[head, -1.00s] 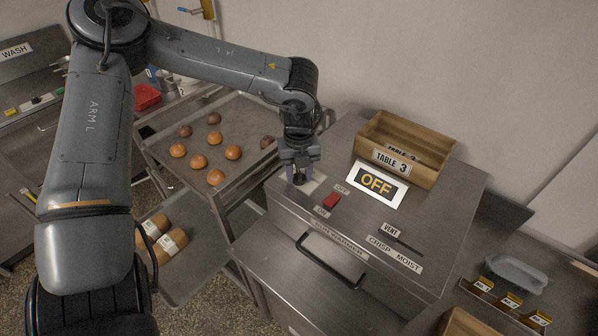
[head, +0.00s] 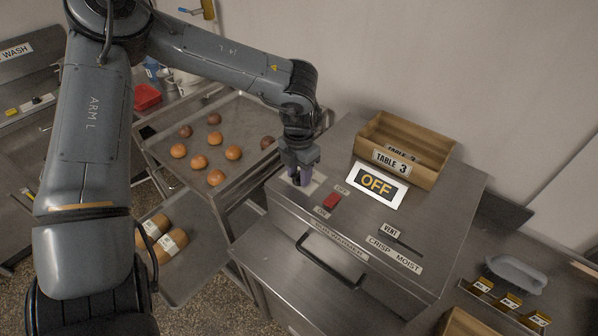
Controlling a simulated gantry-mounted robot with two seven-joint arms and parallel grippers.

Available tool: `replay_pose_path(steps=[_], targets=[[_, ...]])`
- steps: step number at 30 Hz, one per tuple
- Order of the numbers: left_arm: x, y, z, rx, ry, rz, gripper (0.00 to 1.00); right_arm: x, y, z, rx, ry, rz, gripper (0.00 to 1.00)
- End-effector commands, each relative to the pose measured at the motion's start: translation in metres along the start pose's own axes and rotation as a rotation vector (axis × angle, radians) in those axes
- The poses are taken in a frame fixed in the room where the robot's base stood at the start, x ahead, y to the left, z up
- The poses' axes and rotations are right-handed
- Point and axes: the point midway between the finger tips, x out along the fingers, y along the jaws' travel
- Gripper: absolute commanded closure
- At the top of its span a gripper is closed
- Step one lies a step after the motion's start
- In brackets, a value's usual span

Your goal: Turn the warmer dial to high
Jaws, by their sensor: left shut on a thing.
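The warmer (head: 375,268) is a steel cabinet in the middle right of the head view. Its dial is mostly hidden under my left gripper (head: 299,181), at the left end of the warmer's top; part of a pale dial plate (head: 314,187) shows beside the fingers. My left gripper points down and is shut on the dial. I cannot read the dial's setting. A red switch (head: 331,201) sits just right of it between OFF and ON labels. My right gripper is not in view.
A wooden box labelled TABLE 3 (head: 428,166) stands at the back of the warmer's top. A vent slider (head: 404,242) and a black handle (head: 331,261) are in front. A tray rack (head: 160,140) with several buns (head: 197,162) stands close at left.

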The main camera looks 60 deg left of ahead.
Motion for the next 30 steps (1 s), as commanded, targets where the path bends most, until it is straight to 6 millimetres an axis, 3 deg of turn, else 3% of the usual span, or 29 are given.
replay_pose_path(steps=[18,30], targets=[[-0.0015,-0.0001,0.0,0.583,0.001,0.0,0.91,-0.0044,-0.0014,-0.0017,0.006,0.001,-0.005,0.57],[-0.0014,0.0,0.0003,0.877,0.0,0.0,0.91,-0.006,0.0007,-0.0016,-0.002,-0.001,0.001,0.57]])
